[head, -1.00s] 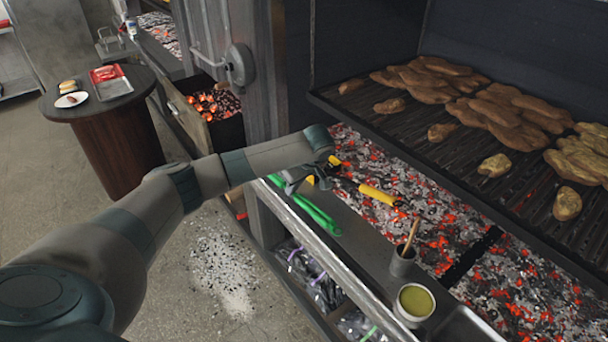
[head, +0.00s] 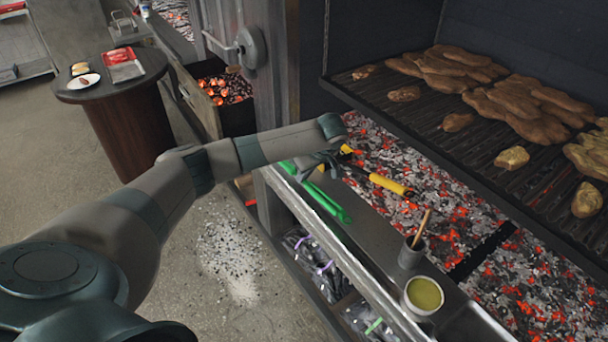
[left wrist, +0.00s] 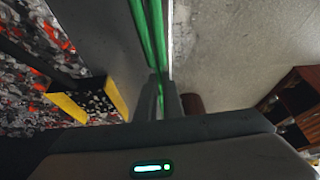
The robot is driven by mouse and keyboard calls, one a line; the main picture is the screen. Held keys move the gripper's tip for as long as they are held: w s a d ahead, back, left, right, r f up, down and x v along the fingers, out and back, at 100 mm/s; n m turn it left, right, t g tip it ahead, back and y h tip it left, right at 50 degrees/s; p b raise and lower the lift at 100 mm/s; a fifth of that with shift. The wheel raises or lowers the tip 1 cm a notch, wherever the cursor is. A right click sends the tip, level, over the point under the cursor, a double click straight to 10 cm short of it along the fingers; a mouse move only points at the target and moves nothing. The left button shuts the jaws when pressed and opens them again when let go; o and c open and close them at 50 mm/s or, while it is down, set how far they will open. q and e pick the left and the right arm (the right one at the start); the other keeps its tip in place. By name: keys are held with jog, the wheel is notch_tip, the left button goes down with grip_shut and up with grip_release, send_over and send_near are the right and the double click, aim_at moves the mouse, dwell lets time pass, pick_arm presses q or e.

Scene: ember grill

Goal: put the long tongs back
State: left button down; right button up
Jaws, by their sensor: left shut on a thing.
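The long green tongs (head: 328,204) lie along the metal ledge at the front of the grill, slanting from upper left to lower right. My left gripper (head: 312,172) is shut on them near their upper-left part. In the left wrist view the green tongs (left wrist: 149,38) run up from between my left fingertips (left wrist: 166,90). I cannot tell whether they touch the ledge or are slightly above it. The end of the tongs behind my fingers is partly hidden. My right gripper is not in view.
A yellow-handled tool (head: 388,184) lies beside the glowing coals (head: 440,200). A cup with a brush (head: 412,252) and a sauce pot (head: 423,295) stand further right on the ledge (head: 372,238). Meat lies on the raised grate (head: 425,110). A round table (head: 145,68) stands back left.

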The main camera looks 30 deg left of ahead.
pick_arm(q)
jog(key=shift+f+b, duration=0.35)
jog(key=shift+f, duration=1.05)
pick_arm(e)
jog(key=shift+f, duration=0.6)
pick_arm(q)
jog(key=shift+c, duration=2.4)
grip_release()
jog(key=p+v, duration=0.9)
jog(key=p, duration=0.2)
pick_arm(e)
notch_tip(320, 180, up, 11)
